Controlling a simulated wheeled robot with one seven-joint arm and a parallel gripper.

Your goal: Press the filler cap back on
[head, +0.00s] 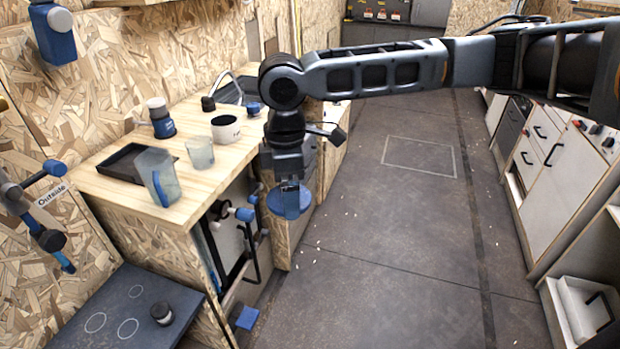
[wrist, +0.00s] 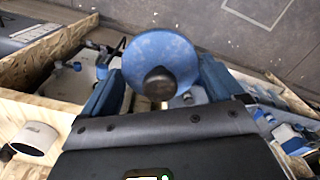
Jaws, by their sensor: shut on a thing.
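The filler cap appears to be the round blue disc (head: 290,205) with a dark knob in the middle. My gripper (head: 289,184) points down and is shut on it, beside the front of the wooden cabinet and above the floor. In the wrist view the blue disc (wrist: 172,53) is between the two blue fingers, with its dark knob (wrist: 160,83) toward the camera. Blue and white fittings (head: 240,213) show at the cabinet's open front, left of the cap. I cannot tell which part is the filler opening.
The wooden worktop (head: 205,180) holds a clear jug (head: 157,177), a clear cup (head: 200,152), a mug (head: 226,130), a blue bottle (head: 160,118) and a black tray (head: 125,162). A dark low box (head: 105,310) stands lower left. The floor (head: 400,240) to the right is mostly clear.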

